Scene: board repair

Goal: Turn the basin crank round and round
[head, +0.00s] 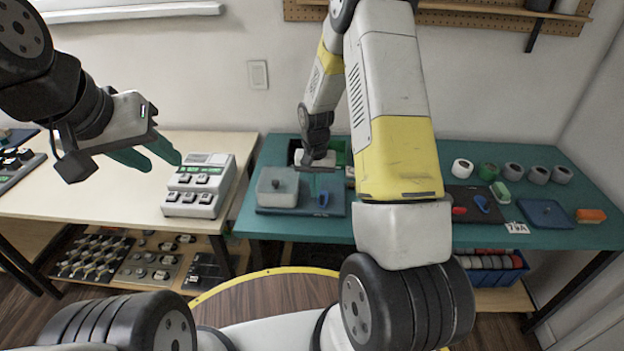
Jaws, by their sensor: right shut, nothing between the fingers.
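A grey box-shaped basin (271,198) with a dark knob on top stands on a blue base on the teal table. A small blue handle (323,199) stands on the same base to the right of the basin; I cannot tell which of these is the crank. My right gripper (318,184) points down just above the base, right of the basin and close over the blue handle. Its fingers are shut and empty; whether they touch the handle is unclear. My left gripper (152,157) is open and empty, in the air over the pale table.
A grey button box (200,187) stands on the pale table (110,195). A green bin (343,152) sits behind my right gripper. Several rolls (488,172), a dark mat, a blue plate (545,213) and an orange block (591,215) lie at the teal table's right.

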